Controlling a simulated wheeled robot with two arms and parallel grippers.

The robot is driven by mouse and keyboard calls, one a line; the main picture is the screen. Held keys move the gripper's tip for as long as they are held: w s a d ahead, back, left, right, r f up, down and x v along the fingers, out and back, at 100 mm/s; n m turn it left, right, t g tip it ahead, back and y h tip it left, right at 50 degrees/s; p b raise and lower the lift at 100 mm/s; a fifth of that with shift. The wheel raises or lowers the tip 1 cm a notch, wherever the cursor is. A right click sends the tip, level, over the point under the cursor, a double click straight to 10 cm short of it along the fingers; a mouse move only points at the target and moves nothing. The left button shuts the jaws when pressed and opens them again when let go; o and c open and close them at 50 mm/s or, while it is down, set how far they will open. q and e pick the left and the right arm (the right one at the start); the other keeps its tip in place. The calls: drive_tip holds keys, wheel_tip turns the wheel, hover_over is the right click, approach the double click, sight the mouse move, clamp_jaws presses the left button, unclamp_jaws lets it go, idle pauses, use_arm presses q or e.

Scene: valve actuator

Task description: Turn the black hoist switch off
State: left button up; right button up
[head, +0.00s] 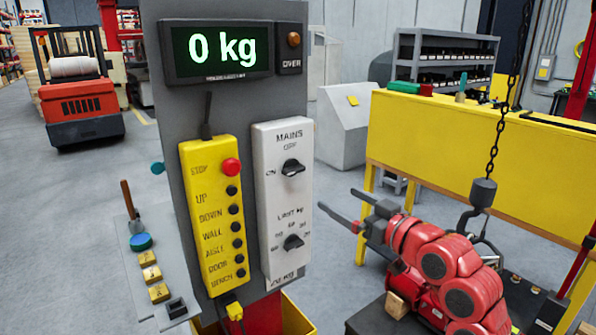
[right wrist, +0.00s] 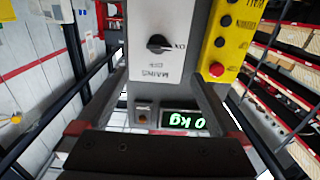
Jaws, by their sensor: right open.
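The black mains switch (head: 292,168) is a rotary knob on a white box (head: 263,215), marked MAINS, with OFF above it and ON to its left. Its grip bar lies about level, in line with ON. The knob also shows in the right wrist view (right wrist: 158,43), upside down, between the finger lines. A second black knob (head: 293,242), marked LIMIT kg, sits lower on the box. My right gripper (head: 337,199) is open and empty, right of the box and apart from it, fingers pointing left towards it. My left gripper is not in view.
A yellow button pendant (head: 213,215) with a red stop button (head: 230,167) hangs left of the box. A display (head: 218,50) above reads 0 kg. A chain and hook (head: 484,190) hang near my right arm. A yellow bench (head: 480,150) stands behind.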

sight(297, 172)
drive_tip(key=p+x, duration=0.4)
drive_tip(key=x, duration=1.2)
drive_tip(key=shift+r+p, duration=0.15)
drive_tip(key=shift+p, duration=0.2)
drive_tip(key=shift+w+a, duration=0.2)
drive_tip(key=shift+w, duration=0.15)
drive_tip(key=c, duration=1.3)
